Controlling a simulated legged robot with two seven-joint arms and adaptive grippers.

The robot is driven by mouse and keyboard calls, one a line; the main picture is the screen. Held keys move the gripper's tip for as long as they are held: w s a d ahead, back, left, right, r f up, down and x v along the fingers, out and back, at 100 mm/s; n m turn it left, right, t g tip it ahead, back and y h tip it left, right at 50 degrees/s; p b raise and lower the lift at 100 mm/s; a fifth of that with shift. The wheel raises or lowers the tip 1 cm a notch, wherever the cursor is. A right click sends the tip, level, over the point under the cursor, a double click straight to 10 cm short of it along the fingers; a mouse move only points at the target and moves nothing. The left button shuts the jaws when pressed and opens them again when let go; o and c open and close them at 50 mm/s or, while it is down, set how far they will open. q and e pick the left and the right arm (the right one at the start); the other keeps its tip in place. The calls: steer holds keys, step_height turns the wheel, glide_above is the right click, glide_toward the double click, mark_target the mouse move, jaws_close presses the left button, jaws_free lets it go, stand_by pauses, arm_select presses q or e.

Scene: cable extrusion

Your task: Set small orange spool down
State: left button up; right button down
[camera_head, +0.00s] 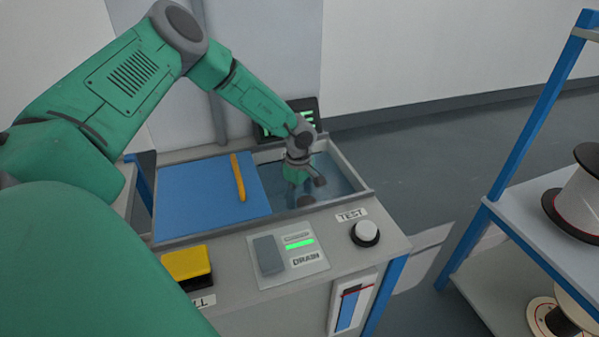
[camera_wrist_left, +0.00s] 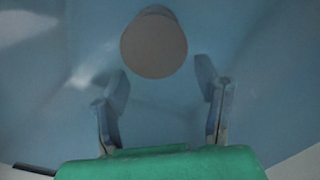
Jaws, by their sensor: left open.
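My left gripper (camera_head: 311,191) reaches down into the open water tank (camera_head: 358,180) at the right end of the bench. In the left wrist view the gripper (camera_wrist_left: 163,78) is open, its two grey fingers spread with nothing between them. A round, dull brown-grey end face of a short cylinder (camera_wrist_left: 153,45) shows just beyond the fingertips, apart from them, against the blue water. Its colour is muted, so I cannot tell whether it is the small orange spool. No clearly orange spool shows in the head view. My right gripper is not in view.
A blue lid (camera_head: 190,200) with an orange-yellow handle (camera_head: 238,178) covers the tank's left part. In front are a yellow button (camera_head: 187,263), a drain panel (camera_head: 268,255) and a white test button (camera_head: 367,231). A shelf rack (camera_head: 524,215) with large spools stands right.

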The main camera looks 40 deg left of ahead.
arm_select(q)
step_height(320, 180, up, 7)
steer(key=shift+a+p, duration=0.15)
steer(key=shift+p, duration=0.25)
steer(key=shift+r, duration=0.1)
